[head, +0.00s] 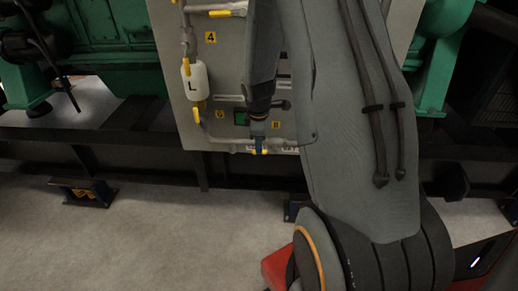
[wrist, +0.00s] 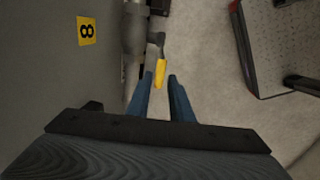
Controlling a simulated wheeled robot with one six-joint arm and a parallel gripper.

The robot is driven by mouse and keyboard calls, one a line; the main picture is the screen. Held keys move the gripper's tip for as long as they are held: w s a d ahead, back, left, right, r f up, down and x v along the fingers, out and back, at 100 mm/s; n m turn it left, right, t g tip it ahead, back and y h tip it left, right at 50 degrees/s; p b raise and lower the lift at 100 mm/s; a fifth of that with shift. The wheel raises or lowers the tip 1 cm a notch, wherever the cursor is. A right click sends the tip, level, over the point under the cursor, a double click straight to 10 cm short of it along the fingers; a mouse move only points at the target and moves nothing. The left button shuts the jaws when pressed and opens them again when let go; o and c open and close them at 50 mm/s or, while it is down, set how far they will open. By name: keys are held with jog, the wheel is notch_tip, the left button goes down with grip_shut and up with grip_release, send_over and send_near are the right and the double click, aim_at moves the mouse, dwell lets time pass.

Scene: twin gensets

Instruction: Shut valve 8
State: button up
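The yellow plate marked 8 (wrist: 87,31) shows sideways in the wrist view; in the head view a small yellow plate (head: 275,125) is beside my gripper. Valve 8's yellow handle (wrist: 161,71) sticks out from the end of a grey pipe fitting (wrist: 134,30). My gripper (wrist: 160,77) has its two blue fingers apart, with the handle's end in the gap between the tips, closer to the left finger. No clear contact shows. In the head view my gripper (head: 258,133) is low on the panel, with the yellow handle end (head: 261,151) just below it.
The grey panel (head: 222,80) carries other yellow-handled valves, a plate marked 4 (head: 210,37) and a white bottle marked L (head: 195,81). A dark frame rail (head: 120,137) runs below. Green machinery (head: 110,30) stands behind. My arm hides the panel's right part.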

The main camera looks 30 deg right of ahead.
aim_at(264, 152)
jog(key=shift+w+d+f, duration=0.1)
jog(key=shift+w+f, duration=0.1)
jog(key=shift+f, duration=1)
grip_shut()
